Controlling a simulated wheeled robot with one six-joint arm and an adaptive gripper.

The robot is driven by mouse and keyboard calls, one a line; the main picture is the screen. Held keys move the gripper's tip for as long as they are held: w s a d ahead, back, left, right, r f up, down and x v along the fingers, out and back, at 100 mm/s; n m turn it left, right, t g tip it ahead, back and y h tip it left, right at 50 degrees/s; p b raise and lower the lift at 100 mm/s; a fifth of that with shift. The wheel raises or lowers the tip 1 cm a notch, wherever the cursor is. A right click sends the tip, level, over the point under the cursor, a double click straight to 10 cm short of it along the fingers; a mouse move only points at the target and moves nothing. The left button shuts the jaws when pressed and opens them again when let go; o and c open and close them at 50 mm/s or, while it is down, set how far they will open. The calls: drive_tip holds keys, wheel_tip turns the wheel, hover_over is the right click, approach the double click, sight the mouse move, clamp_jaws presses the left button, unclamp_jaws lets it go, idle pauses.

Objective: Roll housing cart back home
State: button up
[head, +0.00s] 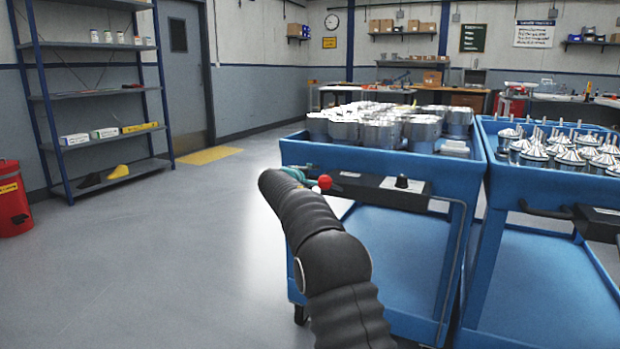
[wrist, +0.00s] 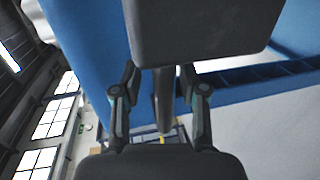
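The housing cart (head: 440,258) is a blue two-shelf cart with several silver cylindrical housings (head: 383,133) on its top tray. A dark handle box (head: 378,189) with a black knob and a red ball (head: 325,182) is on its near side. My gripper (head: 306,182) is at the left end of this box, mostly hidden by my black sleeved arm. In the wrist view, my gripper's two fingers (wrist: 159,78) stand apart below a grey block (wrist: 200,28), with a dark bar (wrist: 163,100) between them. The fingertips are hidden, so I cannot tell whether they grip anything.
A second blue cart (head: 535,282) with several cone-shaped parts stands close on the right. A blue-post shelf rack (head: 100,96) and a red bin (head: 12,200) are at the left. A yellow mat (head: 209,155) lies by the door. The floor at left is clear.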

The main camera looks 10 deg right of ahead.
drive_tip(key=shift+a, duration=0.55)
drive_tip(key=shift+s+a, duration=0.1)
drive_tip(key=shift+a, duration=0.1)
drive_tip(key=v, duration=1.1)
drive_tip(key=shift+s, duration=0.3)
drive_tip(key=shift+r, duration=0.1)
